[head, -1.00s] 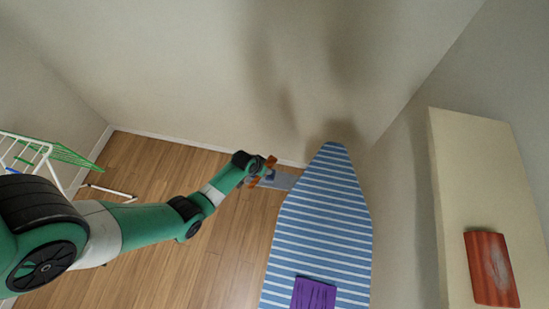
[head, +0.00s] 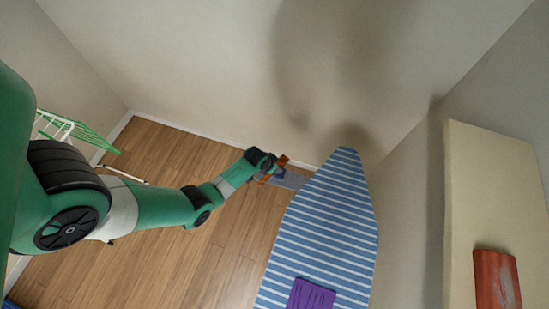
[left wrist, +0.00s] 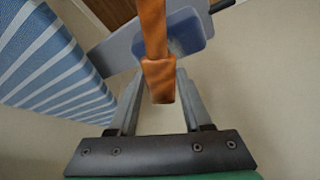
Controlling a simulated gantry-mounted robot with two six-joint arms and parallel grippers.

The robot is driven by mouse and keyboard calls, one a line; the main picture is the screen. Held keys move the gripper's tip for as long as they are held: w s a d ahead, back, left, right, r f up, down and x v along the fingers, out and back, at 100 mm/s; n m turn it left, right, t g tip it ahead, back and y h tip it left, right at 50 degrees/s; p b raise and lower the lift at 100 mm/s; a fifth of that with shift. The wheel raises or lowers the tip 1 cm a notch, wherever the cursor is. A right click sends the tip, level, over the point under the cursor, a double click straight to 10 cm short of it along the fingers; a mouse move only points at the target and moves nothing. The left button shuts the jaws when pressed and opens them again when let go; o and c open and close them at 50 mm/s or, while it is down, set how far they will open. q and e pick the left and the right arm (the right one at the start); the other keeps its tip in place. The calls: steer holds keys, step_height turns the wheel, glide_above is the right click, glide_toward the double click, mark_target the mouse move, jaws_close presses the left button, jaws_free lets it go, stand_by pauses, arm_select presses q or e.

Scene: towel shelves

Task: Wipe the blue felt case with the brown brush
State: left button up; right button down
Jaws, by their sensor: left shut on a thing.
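My left gripper (head: 272,171) is at the far tip of the ironing board, above the grey rest. It is shut on the brown brush (head: 283,160), whose orange-brown handle (left wrist: 153,62) stands between the fingers in the left wrist view. A small blue case (left wrist: 188,36) lies on the grey rest just behind the brush. In the head view the case (head: 278,174) is mostly hidden by the gripper. I cannot tell whether the brush touches it. My right gripper is not in view.
The blue-striped ironing board (head: 325,225) stands right of the gripper, with a folded purple cloth (head: 311,294) on it. Its grey rest (head: 292,181) juts left. A cream shelf (head: 480,200) with a red-brown item (head: 496,280) is at right. A drying rack (head: 70,130) stands at left.

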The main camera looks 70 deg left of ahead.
arm_select(q)
steer(key=shift+f+b, duration=0.8)
steer(key=shift+f, duration=0.1)
